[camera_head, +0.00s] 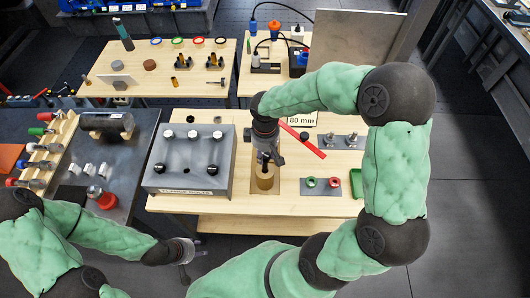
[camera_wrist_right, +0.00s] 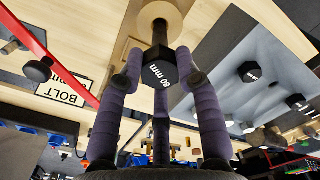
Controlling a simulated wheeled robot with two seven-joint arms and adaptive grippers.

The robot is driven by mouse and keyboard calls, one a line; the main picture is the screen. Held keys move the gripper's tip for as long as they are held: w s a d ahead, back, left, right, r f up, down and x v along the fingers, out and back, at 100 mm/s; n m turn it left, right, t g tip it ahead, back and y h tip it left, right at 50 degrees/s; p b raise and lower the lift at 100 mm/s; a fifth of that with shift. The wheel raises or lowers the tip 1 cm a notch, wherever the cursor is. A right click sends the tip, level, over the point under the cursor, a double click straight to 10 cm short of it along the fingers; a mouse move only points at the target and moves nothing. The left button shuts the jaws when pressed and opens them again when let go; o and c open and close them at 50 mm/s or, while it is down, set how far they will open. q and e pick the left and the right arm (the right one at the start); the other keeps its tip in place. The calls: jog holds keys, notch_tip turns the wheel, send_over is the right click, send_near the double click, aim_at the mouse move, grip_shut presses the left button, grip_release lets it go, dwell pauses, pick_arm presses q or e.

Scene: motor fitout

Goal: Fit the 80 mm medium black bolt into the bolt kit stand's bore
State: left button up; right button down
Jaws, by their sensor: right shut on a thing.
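The black bolt (camera_wrist_right: 160,70) is in my right gripper, its hex head marked "80 mm" towards the right wrist camera. Its shank points at a round, pale wooden piece (camera_wrist_right: 142,16), also seen in the head view (camera_head: 265,182) right below the gripper. I take this piece for the stand's bore; whether the tip is inside it I cannot tell. My right gripper (camera_head: 267,160) points down, its purple-sleeved fingers (camera_wrist_right: 163,92) around the bolt head. My left gripper (camera_head: 188,256) hangs low at the left, away from the bolt; its jaw opening is unclear.
A grey block with bolts (camera_head: 190,180) stands left of my right gripper. A red bar (camera_head: 306,141) and an "80 mm" sign (camera_head: 301,119) lie just beyond it. A plate with green and red rings (camera_head: 322,189) is to the right. The wood in front is bare.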

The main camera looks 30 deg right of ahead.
aim_at(265, 166)
jog(key=shift+f+b, duration=3.55)
jog(key=shift+f, duration=1)
dwell(1.3)
dwell(0.4)
jog(key=c, duration=0.8)
grip_release()
jog(key=shift+r, duration=0.15)
notch_tip(265, 166, up, 12)
jog(key=shift+f, duration=0.1)
